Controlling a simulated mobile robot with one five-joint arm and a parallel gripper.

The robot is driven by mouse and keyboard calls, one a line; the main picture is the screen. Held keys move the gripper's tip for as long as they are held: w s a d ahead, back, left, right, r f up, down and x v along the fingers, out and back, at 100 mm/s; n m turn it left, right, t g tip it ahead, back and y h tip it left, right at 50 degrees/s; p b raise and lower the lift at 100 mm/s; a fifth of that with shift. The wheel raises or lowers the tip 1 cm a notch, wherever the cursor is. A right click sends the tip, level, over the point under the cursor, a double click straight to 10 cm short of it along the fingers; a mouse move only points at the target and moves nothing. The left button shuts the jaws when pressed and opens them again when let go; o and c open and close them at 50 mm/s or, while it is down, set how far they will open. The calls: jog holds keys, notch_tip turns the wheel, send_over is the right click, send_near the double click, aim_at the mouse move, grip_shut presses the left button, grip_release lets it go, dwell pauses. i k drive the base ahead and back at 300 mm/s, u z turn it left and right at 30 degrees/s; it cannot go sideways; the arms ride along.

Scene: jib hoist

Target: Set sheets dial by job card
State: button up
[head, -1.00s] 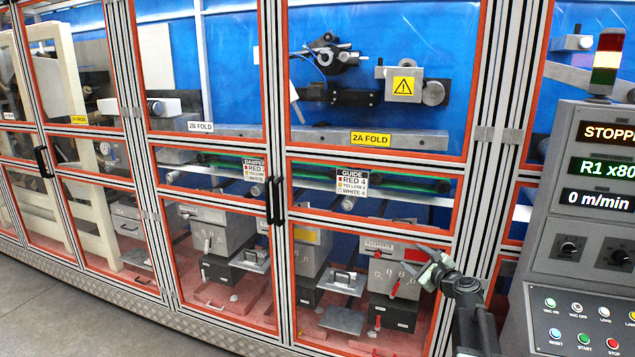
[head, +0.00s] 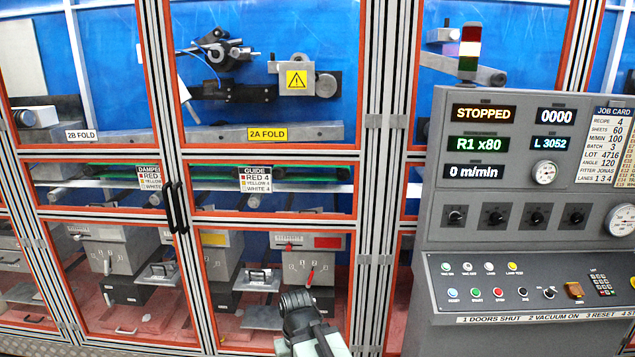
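The job card (head: 607,150) on the upper right of the grey console reads RECIPE 4, SHEETS 60, M/MIN 100, BATCH 3, LOT 4716, ANGLE 120. A green display (head: 478,144) reads R1 x80. Below the displays is a row of several black dials, from the leftmost dial (head: 455,216) to the rightmost dial (head: 576,215); their labels are too small to read, so I cannot tell which is the sheets dial.
Other displays read STOPPED (head: 484,114), 0000 and 0 m/min. A sloped panel (head: 535,275) with several buttons juts out below the dials. A glazed machine front with closed orange-framed doors (head: 268,144) fills the left. A signal tower (head: 469,49) shows behind the console.

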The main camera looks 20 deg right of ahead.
aim_at(495, 217)
jog(key=z, duration=1.85)
